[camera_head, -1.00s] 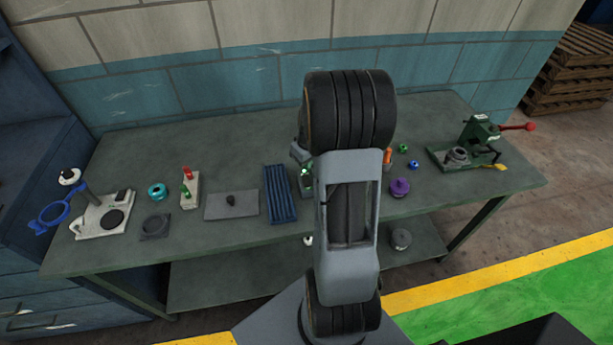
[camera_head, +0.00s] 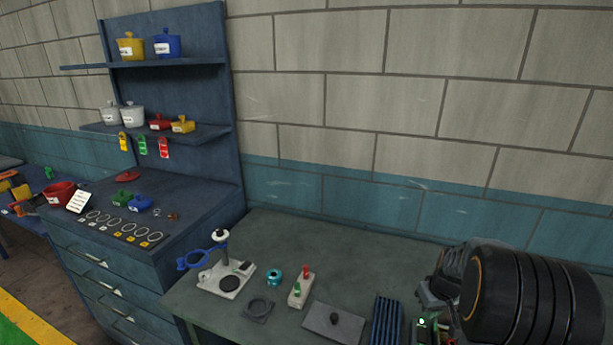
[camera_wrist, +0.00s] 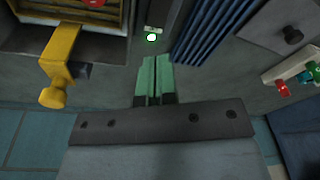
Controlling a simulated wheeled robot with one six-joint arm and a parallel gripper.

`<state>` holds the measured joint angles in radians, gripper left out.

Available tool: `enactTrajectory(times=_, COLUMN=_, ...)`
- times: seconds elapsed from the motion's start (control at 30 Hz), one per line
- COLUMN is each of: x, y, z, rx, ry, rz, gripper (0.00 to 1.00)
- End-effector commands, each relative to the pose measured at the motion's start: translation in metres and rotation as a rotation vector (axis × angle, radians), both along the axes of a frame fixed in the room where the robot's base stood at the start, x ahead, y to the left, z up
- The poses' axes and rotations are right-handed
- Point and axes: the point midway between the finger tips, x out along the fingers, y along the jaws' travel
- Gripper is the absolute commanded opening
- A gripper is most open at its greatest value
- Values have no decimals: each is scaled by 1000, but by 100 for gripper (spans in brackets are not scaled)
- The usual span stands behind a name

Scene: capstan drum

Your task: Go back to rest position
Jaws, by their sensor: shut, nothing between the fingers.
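My gripper (camera_wrist: 157,78) shows in the wrist view with its two green fingers together and nothing between them. It is above the green workbench, with the wall behind the bench at the bottom of that view. In the head view, my arm is at the lower right over the bench (camera_head: 345,245), and it hides the bench's right part. My fingertips cannot be made out there.
A blue ribbed tray (camera_wrist: 212,30) and a grey plate with a black knob (camera_wrist: 275,25) lie near my gripper. A yellow clamp (camera_wrist: 58,65) stands on the other side. A blue cabinet (camera_head: 185,200) with shelves adjoins the bench at left.

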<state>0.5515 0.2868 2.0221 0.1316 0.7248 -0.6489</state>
Motion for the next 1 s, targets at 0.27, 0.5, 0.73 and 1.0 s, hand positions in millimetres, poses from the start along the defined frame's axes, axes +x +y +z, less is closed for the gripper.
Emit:
enactTrajectory(times=0.27, x=-44, y=48, z=21, rx=40, ry=83, rz=-242, gripper=0)
enactTrajectory(times=0.5, x=-82, y=123, z=76, rx=0, ry=2, rz=-256, gripper=0)
enactTrajectory(times=0.73, x=-113, y=175, z=112, rx=-21, ry=-139, rz=-133, gripper=0)
enactTrajectory(times=1.0, x=-122, y=202, z=138, rx=-15, ry=-260, rz=-22, gripper=0)
